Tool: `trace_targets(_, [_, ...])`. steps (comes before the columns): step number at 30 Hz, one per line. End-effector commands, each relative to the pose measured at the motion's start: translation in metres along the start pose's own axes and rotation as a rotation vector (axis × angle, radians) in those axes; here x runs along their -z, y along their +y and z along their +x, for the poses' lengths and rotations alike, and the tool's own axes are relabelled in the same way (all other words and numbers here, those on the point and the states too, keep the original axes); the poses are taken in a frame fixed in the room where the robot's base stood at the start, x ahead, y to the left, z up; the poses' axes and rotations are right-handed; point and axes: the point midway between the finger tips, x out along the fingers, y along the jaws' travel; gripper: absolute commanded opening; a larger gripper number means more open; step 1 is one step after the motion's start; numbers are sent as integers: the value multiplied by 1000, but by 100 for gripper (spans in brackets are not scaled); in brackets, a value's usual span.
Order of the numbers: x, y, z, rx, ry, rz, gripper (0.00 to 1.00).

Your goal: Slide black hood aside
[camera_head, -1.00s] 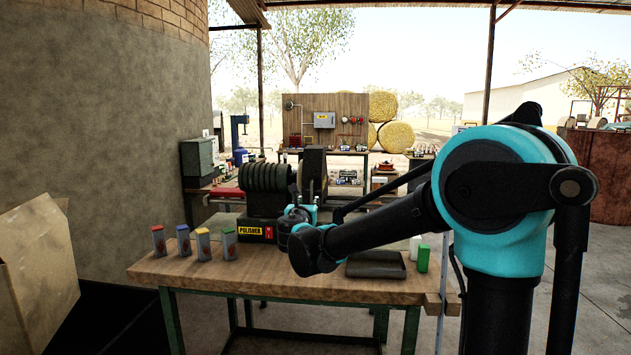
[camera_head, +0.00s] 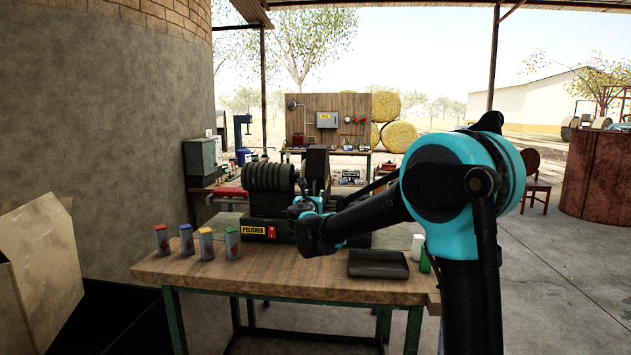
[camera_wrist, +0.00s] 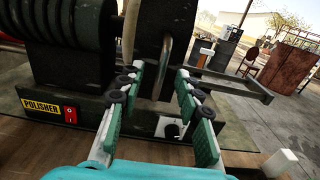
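The polisher (camera_head: 256,231) stands at the back of the wooden workbench, with a yellow label and a red switch. A black ribbed cover (camera_head: 268,177) sits on its left and a dark upright housing (camera_head: 316,160) beside it; I cannot tell for certain which is the hood. In the wrist view the dark housing (camera_wrist: 150,22) carries a curved metal handle (camera_wrist: 164,65), and a tan disc edge (camera_wrist: 131,32) shows to its left. My gripper (camera_wrist: 158,74) is open, its fingers either side of the handle's lower part as seen; contact cannot be told.
Several small colour-topped blocks (camera_head: 207,245) stand at the bench's front left. A black tray (camera_head: 378,265) and white and green bottles stand front right. A metal bar (camera_wrist: 225,82) juts right from the polisher. The middle front of the bench (camera_head: 290,275) is clear.

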Motion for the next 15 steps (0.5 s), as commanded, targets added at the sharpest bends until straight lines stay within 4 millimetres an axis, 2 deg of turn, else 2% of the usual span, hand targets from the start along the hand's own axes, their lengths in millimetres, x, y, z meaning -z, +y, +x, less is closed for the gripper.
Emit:
trace_targets(2, [0,0,0,0,0,0,32])
trace_targets(9, [0,0,0,0,0,0,2])
trace_targets(15, [0,0,0,0,0,0,0])
